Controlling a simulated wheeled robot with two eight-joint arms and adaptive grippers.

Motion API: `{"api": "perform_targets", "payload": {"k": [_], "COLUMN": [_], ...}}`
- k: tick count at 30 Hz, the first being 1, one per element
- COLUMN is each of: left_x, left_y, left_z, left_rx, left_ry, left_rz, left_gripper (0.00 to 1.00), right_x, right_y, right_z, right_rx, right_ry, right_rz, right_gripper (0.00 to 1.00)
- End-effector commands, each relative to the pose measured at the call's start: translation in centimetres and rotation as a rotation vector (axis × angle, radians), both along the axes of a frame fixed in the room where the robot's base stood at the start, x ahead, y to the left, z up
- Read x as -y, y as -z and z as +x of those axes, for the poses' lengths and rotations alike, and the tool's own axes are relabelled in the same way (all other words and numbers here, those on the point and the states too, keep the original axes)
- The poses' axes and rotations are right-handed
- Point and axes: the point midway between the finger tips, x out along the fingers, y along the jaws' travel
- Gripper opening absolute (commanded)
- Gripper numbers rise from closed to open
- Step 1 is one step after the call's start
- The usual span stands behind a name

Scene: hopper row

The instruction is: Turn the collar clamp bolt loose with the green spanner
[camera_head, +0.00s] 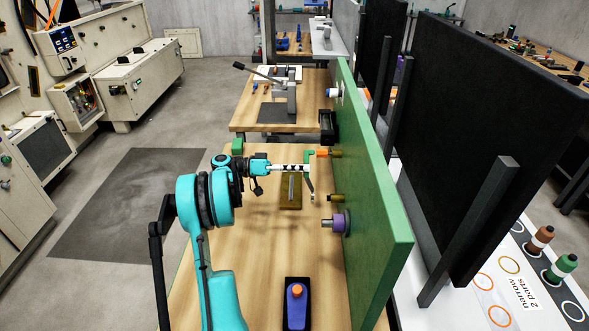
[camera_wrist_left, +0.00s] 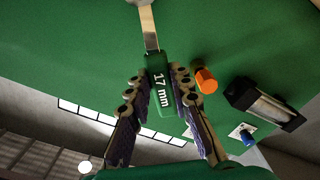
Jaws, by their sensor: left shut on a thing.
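My left gripper (camera_head: 304,168) is shut on the green handle of the spanner (camera_head: 311,158). The handle reads "17 mm" in the left wrist view (camera_wrist_left: 160,88), where a bare metal shank (camera_wrist_left: 149,28) runs away from the jaws; the spanner's far end is cut off by the frame. In the head view the spanner hangs in front of the green panel, apart from the purple collar (camera_head: 334,223) and the brass stub (camera_head: 336,198). I cannot tell which part is the clamp bolt. My right gripper is not in view.
The green panel (camera_head: 372,215) stands upright along the bench's right side. An orange-tipped stub (camera_head: 322,152) sticks out close to the gripper. An olive tray (camera_head: 291,203) and a black tray holding a blue object (camera_head: 296,311) are on the wooden bench (camera_head: 260,262).

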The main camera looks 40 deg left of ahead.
Motion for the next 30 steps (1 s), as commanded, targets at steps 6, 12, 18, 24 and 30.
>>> {"api": "perform_targets", "payload": {"k": [6,12,18,24,30], "left_x": [1.9,3.4,5.4,7.0,8.0], "left_y": [-0.5,-1.7,-1.9,-1.2,-1.1], "left_z": [0.6,-1.2,-3.6,-5.6,-5.9], "left_rx": [0.06,0.276,0.533,0.757,0.844], "left_ry": [-0.001,-0.001,0.0,-0.001,0.001], "left_rz": [0.05,0.232,0.449,0.638,0.71], "left_gripper": [0.0,0.0,0.0,0.0,0.0], "right_x": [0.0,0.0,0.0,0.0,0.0], "right_y": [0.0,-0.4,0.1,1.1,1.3], "right_z": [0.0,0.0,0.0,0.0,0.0], "right_rx": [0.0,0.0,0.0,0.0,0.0], "right_ry": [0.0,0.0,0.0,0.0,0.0], "right_rz": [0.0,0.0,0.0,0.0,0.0], "right_gripper": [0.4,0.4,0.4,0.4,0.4]}}
